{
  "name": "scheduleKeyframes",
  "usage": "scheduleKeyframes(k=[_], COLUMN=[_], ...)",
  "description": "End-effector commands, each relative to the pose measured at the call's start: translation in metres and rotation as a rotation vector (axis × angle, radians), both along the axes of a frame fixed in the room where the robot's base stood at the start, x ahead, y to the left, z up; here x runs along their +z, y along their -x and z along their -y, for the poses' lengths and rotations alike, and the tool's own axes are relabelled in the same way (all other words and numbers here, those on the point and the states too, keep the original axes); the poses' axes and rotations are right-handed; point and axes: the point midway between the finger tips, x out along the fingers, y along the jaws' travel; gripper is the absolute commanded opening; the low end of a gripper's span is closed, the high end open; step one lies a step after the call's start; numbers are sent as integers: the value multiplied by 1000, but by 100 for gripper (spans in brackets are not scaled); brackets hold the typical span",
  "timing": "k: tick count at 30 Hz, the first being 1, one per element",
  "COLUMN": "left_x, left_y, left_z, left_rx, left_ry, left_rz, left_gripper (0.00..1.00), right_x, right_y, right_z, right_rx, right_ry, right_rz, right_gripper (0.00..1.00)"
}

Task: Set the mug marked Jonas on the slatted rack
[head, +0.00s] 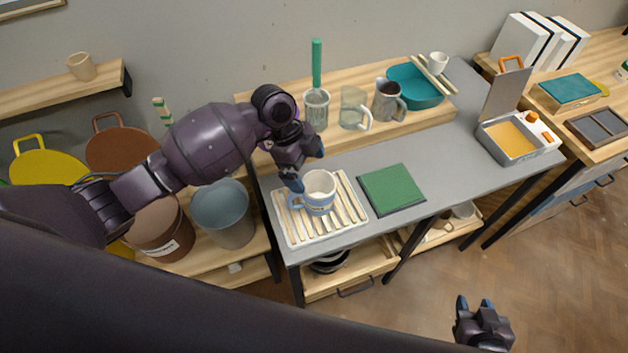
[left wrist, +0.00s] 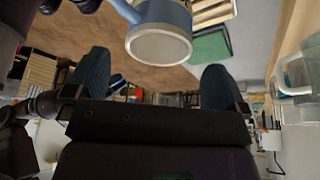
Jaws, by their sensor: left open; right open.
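A blue mug with a pale upper part (head: 318,200) stands upright on the slatted rack (head: 347,222), at the left end of the grey table. I cannot read a name on it. My left gripper (head: 308,168) is open just behind the mug, its fingers apart and nothing between them. In the left wrist view the mug (left wrist: 160,38) lies beyond the gap between the open fingers (left wrist: 156,86), and the rack's slats (left wrist: 212,12) show beside it. My right gripper (head: 474,306) is open and empty over the floor at the lower right.
A green mat (head: 392,187) lies right of the rack. A glass mug (head: 352,107), a grey mug (head: 387,101) and a teal bowl (head: 415,88) stand on the raised wooden shelf behind. A grey bucket (head: 222,215) is left of the table.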

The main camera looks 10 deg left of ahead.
Motion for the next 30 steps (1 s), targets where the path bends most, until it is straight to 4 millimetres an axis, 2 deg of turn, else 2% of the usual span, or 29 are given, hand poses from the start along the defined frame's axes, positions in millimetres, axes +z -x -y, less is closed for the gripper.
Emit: scheduleKeyframes(k=[4,10,30], left_x=[24,42,47], left_y=[-3,-3,-4], left_z=[-11,-18,-19], left_rx=[0,0,9], left_ry=[0,-1,0], left_rz=[3,0,-4], left_gripper=[100,100,100], right_x=[0,1,-2], right_y=[-2,-3,-3], right_z=[0,-1,0], right_rx=[1,1,2], right_ry=[0,0,0], right_rz=[7,11,5], right_gripper=[43,43,43])
